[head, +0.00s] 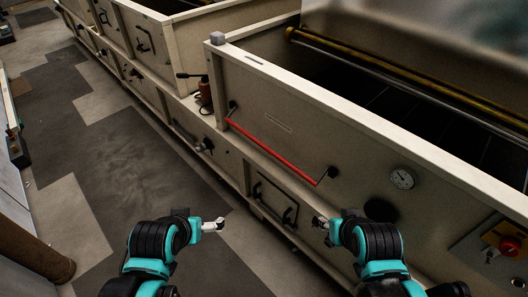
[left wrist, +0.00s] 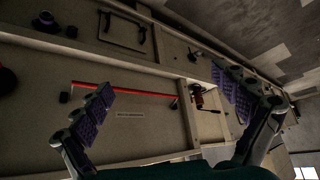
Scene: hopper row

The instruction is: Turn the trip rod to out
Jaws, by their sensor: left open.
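The trip rod is a long red bar (head: 272,151) on the front of the beige hopper panel, held by dark end brackets. In the left wrist view the red bar (left wrist: 135,91) runs across between the fingers, some distance beyond them. One finger partly overlaps its left end. My left gripper (head: 213,225) is open and empty, in front of the panel and below left of the bar. It shows wide open with purple pads in the left wrist view (left wrist: 166,104). My right gripper (head: 320,222) is below the bar's right end, apart from it; its fingers are too small to judge.
A round dial (head: 402,179) and a red knob (head: 509,246) are right of the bar. A black handle (head: 274,202) sits on the lower panel below it. A black lever (head: 190,76) stands left. Grey floor (head: 120,150) is clear at left.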

